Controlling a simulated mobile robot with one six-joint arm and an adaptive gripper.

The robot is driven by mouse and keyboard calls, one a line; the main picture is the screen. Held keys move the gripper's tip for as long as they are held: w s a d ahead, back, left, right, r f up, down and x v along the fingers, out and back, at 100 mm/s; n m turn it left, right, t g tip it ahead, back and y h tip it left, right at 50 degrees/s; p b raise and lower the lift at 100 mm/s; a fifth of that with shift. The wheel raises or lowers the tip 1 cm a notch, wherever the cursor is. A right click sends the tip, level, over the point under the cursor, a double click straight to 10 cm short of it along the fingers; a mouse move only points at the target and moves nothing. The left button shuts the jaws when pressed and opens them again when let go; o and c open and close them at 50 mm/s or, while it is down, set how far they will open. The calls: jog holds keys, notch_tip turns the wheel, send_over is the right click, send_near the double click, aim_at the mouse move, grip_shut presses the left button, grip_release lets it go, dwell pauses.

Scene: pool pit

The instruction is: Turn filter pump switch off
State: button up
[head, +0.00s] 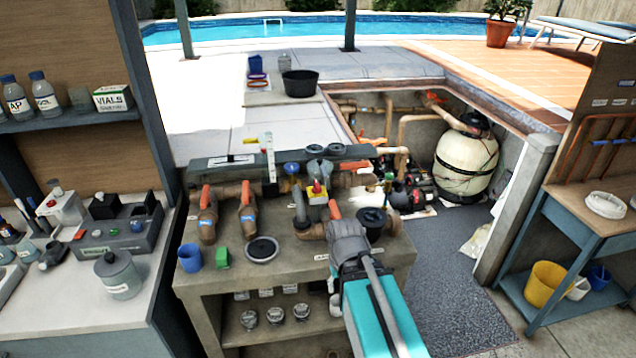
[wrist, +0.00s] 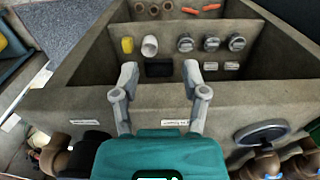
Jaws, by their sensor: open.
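In the head view my arm covers the front right of the bench. The switch's on or off position cannot be told.
A cream filter tank (head: 466,160) stands in the pit behind. Grey floor (head: 450,285) is clear to the right.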

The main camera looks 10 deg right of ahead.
jog(key=o, duration=0.4)
jog(key=shift+w+r, duration=0.1)
jog(key=shift+r, duration=0.05)
jog(key=shift+o, duration=0.9)
jog(key=shift+w+r+p, duration=0.25)
jog(key=shift+p, duration=0.15)
notch_tip(320, 180, up, 26)
jog(key=m+p, duration=1.8)
jog(key=p, duration=0.8)
send_over(317, 183)
jog(key=shift+s, duration=0.1)
jog(key=shift+f, duration=0.25)
notch_tip(317, 183, down, 13)
jog(key=b, duration=1.4)
jog(key=shift+f, duration=0.2)
